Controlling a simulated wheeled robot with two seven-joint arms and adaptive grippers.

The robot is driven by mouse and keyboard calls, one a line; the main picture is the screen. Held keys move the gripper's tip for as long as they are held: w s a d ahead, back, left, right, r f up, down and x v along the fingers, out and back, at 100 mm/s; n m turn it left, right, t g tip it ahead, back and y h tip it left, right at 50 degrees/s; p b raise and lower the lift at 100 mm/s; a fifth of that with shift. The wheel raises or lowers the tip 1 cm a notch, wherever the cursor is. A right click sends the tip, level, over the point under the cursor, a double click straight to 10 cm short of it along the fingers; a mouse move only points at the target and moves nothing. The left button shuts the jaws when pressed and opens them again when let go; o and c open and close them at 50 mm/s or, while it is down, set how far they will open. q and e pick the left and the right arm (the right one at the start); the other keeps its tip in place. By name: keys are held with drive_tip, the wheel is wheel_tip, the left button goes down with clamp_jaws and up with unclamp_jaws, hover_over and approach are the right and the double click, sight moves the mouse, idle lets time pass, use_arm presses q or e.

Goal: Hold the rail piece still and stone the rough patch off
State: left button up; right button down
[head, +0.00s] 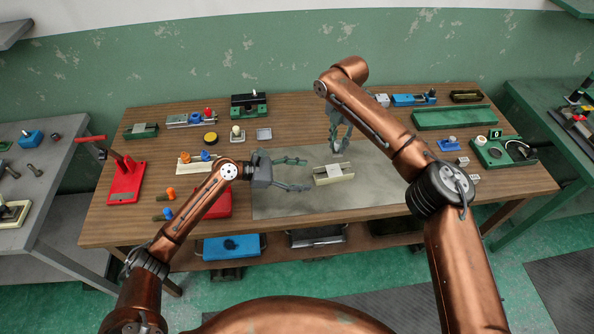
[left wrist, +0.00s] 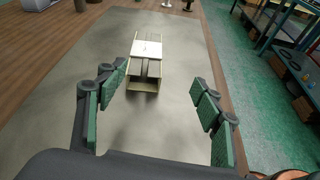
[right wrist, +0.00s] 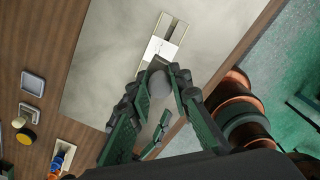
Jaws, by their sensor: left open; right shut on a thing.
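The rail piece (head: 334,180) is a short cream channel with a pale patch across its middle, lying on the grey mat (head: 280,203). The left wrist view shows its near end (left wrist: 143,85) between and beyond the fingers. My left gripper (head: 307,174) is open just left of the rail piece, a finger to each side, apart from it. My right gripper (head: 336,142) is shut on a grey, rounded stone (right wrist: 158,82), mostly hidden by the fingers. In the head view it hangs just behind the rail piece; whether the stone touches it I cannot tell.
A red press (head: 125,183) stands at the left of the wooden table, with orange- and blue-capped parts nearby. A green tray (head: 453,118) is at the back right. The mat's right side is clear.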

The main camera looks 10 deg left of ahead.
sight(333, 173)
use_arm(q)
drive_tip(key=shift+w+a+n+y, duration=0.3)
drive_tip(key=shift+w+a+n, duration=0.45)
drive_tip(key=shift+a+n, duration=0.15)
drive_tip(key=x, duration=1.2)
drive_tip(key=shift+w+f, duration=0.1)
drive_tip(key=shift+w, duration=0.05)
drive_tip(key=shift+a, duration=0.1)
drive_tip(key=shift+c, duration=0.5)
clamp_jaws()
drive_tip(key=c, duration=0.6)
unclamp_jaws()
drive_tip(key=c, duration=0.3)
drive_tip(key=shift+c, duration=0.2)
